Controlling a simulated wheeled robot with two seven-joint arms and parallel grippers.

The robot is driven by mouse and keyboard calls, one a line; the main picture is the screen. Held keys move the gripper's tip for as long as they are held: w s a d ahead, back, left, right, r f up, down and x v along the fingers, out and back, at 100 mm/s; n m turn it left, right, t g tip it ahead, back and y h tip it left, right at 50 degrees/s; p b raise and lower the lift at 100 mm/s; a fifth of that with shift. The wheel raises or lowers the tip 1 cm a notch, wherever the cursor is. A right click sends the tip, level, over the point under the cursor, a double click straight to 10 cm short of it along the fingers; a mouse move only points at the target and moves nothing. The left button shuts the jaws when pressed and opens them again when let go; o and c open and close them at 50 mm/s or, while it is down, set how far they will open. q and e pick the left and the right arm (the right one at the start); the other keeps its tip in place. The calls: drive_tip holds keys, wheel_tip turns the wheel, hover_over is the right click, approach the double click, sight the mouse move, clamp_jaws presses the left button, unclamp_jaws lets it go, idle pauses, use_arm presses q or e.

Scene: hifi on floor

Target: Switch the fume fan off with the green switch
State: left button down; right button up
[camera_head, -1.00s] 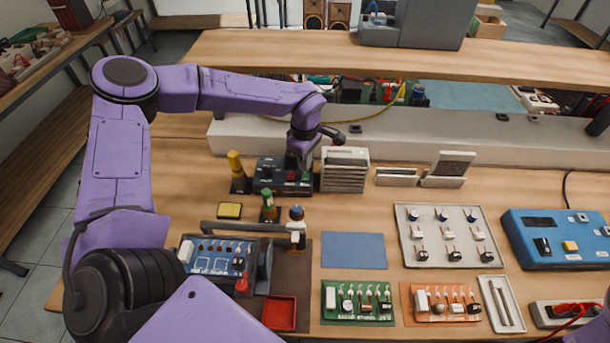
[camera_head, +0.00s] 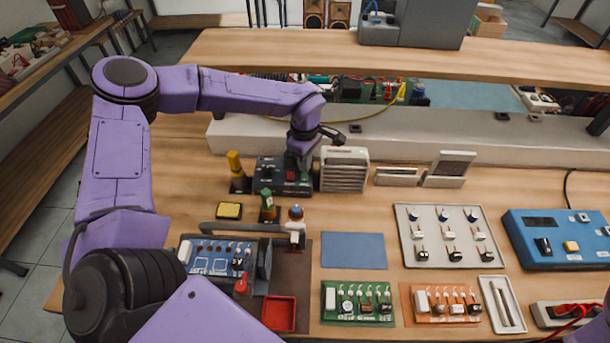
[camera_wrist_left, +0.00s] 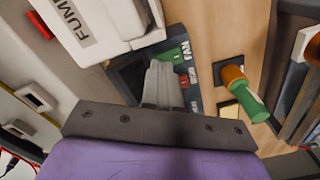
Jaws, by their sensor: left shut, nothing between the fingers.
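The dark control box (camera_head: 268,186) stands at the back of the bench, with a red part (camera_head: 291,175) on its top. The fume fan (camera_head: 345,171), a pale louvred unit, stands just right of it. In the left wrist view the fan's casing (camera_wrist_left: 92,27) shows the letters "FUM". A green patch (camera_wrist_left: 172,56) with white "FAN" lettering shows beside my fingers on the box. My left gripper (camera_head: 298,165) is shut and empty, pointing down at the box; its fingers (camera_wrist_left: 163,85) hide part of the top. I cannot tell whether they touch the switch. My right gripper is not in view.
A raised shelf (camera_head: 440,130) runs behind. A blue mat (camera_head: 354,250) and parts trays (camera_head: 450,235) lie to the front right.

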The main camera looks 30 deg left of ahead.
use_arm(q)
drive_tip(key=shift+f+b, duration=0.45)
drive_tip(key=shift+f, duration=0.4)
drive_tip(key=shift+s+r, duration=0.1)
wheel_tip(320, 180, up, 7)
drive_tip(key=p, duration=0.7)
idle(0.5)
